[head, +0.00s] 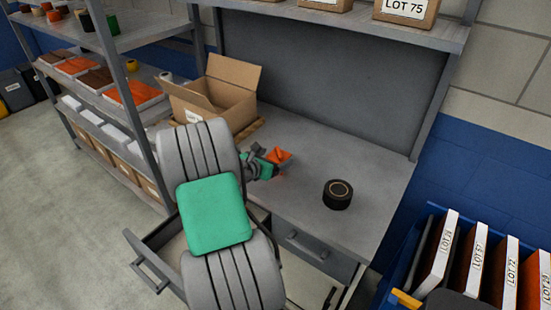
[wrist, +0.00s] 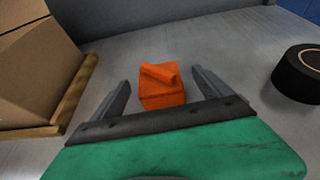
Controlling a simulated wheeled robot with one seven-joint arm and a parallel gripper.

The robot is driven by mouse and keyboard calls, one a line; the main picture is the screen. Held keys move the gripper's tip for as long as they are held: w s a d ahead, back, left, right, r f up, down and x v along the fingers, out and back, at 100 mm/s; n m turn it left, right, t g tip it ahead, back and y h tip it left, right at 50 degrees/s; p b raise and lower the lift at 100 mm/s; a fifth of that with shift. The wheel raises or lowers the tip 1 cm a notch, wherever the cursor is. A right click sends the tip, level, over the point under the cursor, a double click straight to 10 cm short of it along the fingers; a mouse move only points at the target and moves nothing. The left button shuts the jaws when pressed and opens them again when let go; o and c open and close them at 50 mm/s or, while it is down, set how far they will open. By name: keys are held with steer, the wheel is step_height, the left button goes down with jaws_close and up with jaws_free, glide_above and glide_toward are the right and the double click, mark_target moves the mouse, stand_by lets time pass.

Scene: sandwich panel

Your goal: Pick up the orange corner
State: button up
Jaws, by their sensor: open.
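The orange corner (head: 281,155) lies on the grey workbench, in front of my gripper in the head view. In the wrist view the orange corner (wrist: 162,88) is a blocky piece with a raised bar on top, between my two open fingers. My gripper (wrist: 162,85) is open, with a finger on each side of the corner and visible gaps to both. In the head view my gripper (head: 272,160) is partly hidden by my arm.
An open cardboard box (head: 213,98) stands on a wooden board (wrist: 80,98) to the left. A black tape roll (head: 338,194) lies to the right. A drawer (head: 150,250) hangs open at the front. A blue crate (head: 432,212) of lot-labelled items is at the lower right.

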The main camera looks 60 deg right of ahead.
mark_target(282, 152)
steer(key=p+x, duration=0.1)
steer(key=x, duration=0.5)
steer(key=shift+w+d, duration=0.15)
steer(key=shift+d, duration=0.15)
steer(key=shift+c, duration=0.4)
steer(key=c, duration=1.4)
